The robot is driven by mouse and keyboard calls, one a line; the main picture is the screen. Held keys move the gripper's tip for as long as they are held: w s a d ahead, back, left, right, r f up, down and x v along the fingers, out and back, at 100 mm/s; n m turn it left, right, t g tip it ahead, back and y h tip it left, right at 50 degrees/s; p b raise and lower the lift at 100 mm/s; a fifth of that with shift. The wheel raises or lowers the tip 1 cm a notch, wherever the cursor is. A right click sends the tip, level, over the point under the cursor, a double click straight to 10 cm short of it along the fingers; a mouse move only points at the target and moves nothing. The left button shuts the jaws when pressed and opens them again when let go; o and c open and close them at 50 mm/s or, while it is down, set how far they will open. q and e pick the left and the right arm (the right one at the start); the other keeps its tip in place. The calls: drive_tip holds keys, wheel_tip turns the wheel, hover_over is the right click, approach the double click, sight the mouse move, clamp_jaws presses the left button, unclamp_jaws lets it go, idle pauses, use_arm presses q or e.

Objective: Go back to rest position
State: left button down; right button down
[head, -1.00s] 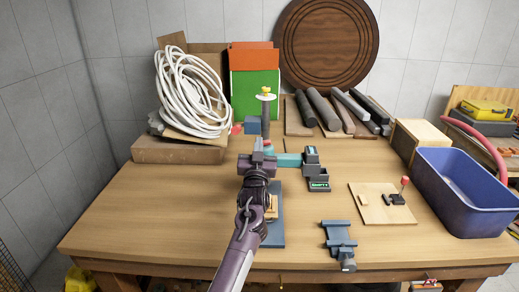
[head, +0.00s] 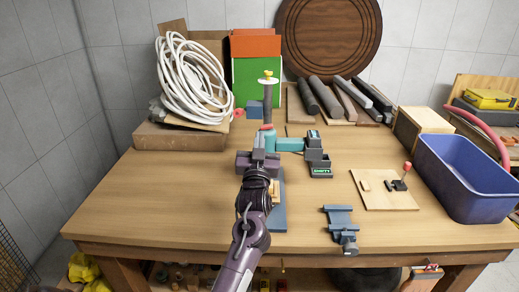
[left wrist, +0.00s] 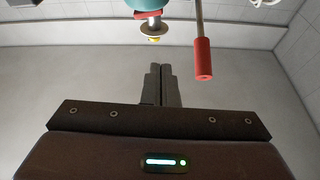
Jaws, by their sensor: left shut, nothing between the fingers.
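My left gripper (head: 259,150) is over the middle of the wooden workbench (head: 150,195) in the head view, its arm coming up from the bottom edge. Its fingers are shut together with nothing between them, and they also show shut in the left wrist view (left wrist: 161,85). The coiled white hose (head: 188,85) lies on a brown box at the back left, apart from the gripper. My right gripper shows in neither view.
A teal and dark device (head: 290,145) stands just beyond the gripper. A small vise (head: 340,225), a board with a red-knobbed lever (head: 380,197) and a blue bin (head: 465,180) are to the right. The left of the bench top is clear.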

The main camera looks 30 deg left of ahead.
use_arm(q)
drive_tip(key=shift+s+d, duration=0.2)
drive_tip(key=shift+s, duration=0.3)
drive_tip(key=shift+w, duration=0.1)
